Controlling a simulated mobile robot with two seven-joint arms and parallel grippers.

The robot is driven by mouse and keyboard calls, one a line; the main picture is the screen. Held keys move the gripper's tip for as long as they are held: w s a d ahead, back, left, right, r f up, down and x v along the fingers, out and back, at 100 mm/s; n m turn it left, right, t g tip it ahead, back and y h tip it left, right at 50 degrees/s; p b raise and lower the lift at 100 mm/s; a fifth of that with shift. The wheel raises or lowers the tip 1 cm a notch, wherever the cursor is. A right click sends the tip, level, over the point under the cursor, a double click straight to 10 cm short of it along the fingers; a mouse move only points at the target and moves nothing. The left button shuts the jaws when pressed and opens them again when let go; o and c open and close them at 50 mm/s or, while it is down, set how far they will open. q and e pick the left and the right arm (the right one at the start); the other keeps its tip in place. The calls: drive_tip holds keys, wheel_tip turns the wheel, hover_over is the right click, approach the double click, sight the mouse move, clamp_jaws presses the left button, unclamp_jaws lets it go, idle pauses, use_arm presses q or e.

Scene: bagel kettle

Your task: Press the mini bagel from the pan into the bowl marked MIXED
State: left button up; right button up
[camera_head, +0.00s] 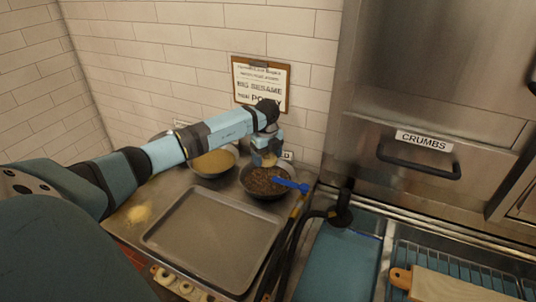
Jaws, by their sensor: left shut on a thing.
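My left gripper (265,154) reaches in from the left and points down just above the bowl of dark seeds (257,190). It is shut on a small pale tan thing, probably the mini bagel (269,161), mostly hidden by the fingers. A bowl of pale yellow seeds (212,164) stands to its left, partly behind my arm. I cannot read MIXED on any bowl; small white labels behind them are too small or covered. The large grey pan (212,237) in front looks empty. My right gripper is not in view.
A blue-handled utensil (290,184) sticks out of the dark bowl to the right. Spilled yellow crumbs (139,214) lie left of the pan. A clipboard sign (261,84) hangs on the tiled wall. A CRUMBS drawer (418,157) and blue basin (341,262) are at right.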

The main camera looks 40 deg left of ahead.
sight(268, 179)
use_arm(q)
wheel_tip(268, 179, down, 4)
drive_tip(key=shift+w+r+b, duration=0.1)
drive_tip(key=shift+b, duration=1.05)
drive_tip(key=shift+f+b, duration=0.7)
drive_tip(key=shift+f, duration=1.15)
drive_tip(key=shift+f, duration=0.35)
